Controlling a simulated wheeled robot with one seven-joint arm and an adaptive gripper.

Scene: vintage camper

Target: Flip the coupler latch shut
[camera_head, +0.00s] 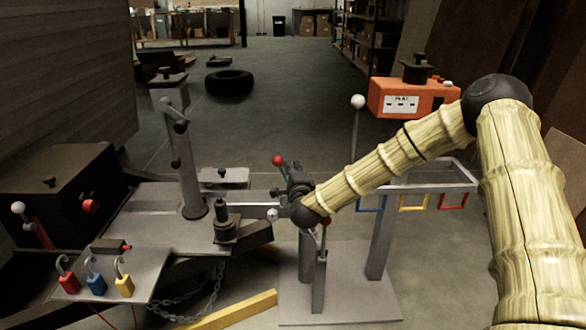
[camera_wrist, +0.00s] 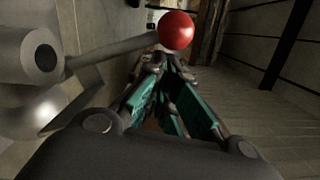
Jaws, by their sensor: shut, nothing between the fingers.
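My gripper (camera_head: 288,178) is at the end of my arm, in the middle of the head view, near a red ball knob (camera_head: 277,160). In the wrist view its teal-padded fingers (camera_wrist: 172,65) come together at the tips with nothing between them. A red ball (camera_wrist: 176,30) on a grey rod (camera_wrist: 112,50) lies just beyond the fingertips there; I cannot tell whether they touch. The rod runs left to a grey cylinder (camera_wrist: 40,50). The dark coupler part (camera_head: 228,228) sits at the trailer tongue's end, left of my gripper. I cannot tell which piece is its latch.
Red, blue and yellow padlocks (camera_head: 95,283) are on a plate at lower left. A jack post (camera_head: 182,150) stands on the tongue. An orange box (camera_head: 408,98) is on the stand behind my arm. A tire (camera_head: 229,82) lies on open floor at the back.

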